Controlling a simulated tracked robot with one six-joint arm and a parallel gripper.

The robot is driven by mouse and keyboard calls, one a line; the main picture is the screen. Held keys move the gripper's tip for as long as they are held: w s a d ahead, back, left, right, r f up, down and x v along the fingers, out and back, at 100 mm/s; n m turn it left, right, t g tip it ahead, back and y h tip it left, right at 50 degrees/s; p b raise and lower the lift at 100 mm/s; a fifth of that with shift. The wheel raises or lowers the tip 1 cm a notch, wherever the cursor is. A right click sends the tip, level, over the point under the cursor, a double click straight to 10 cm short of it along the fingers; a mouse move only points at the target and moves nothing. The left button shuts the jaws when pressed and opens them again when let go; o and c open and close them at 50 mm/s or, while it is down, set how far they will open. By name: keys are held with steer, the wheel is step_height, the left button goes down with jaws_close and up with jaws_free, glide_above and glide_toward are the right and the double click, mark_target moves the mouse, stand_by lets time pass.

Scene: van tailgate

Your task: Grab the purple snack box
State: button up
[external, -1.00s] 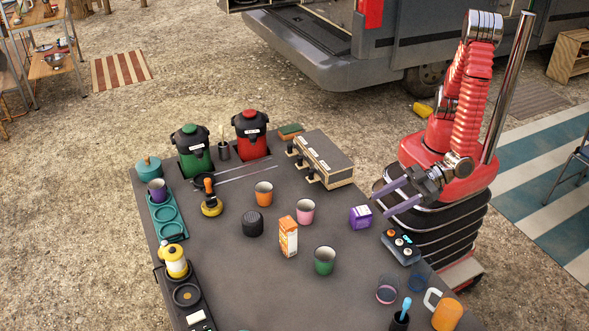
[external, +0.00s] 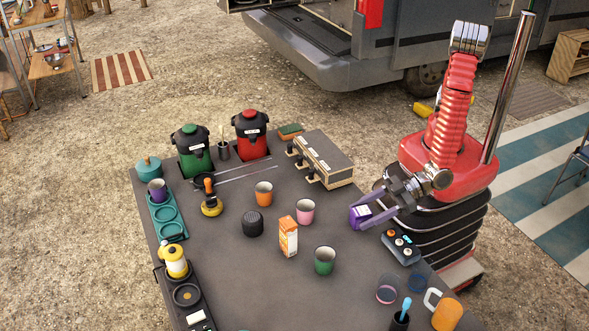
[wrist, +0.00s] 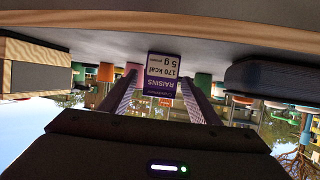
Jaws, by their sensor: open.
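The purple snack box (external: 360,214) stands on the dark table near its right edge. In the wrist view the same box (wrist: 162,74) appears upside down with a white label reading raisins, centred between the finger ends. My gripper (external: 366,211) is open, with its purple-grey fingers reaching out at the box from the right. In the wrist view the two fingers of my gripper (wrist: 160,92) lie on either side of the box. I cannot tell whether they touch it.
A pink cup (external: 305,212), an orange-and-white carton (external: 288,238) and a green cup (external: 324,261) stand left of the box. A wooden-edged unit (external: 325,158) is behind it. A control box with knobs (external: 400,247) sits close in front, by the table edge.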

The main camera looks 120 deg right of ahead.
mark_target(352, 219)
steer(key=shift+x, duration=2.55)
steer(key=shift+d+r, duration=0.1)
steer(key=shift+r, duration=0.05)
steer(key=shift+c, duration=0.5)
steer(key=c, duration=1.1)
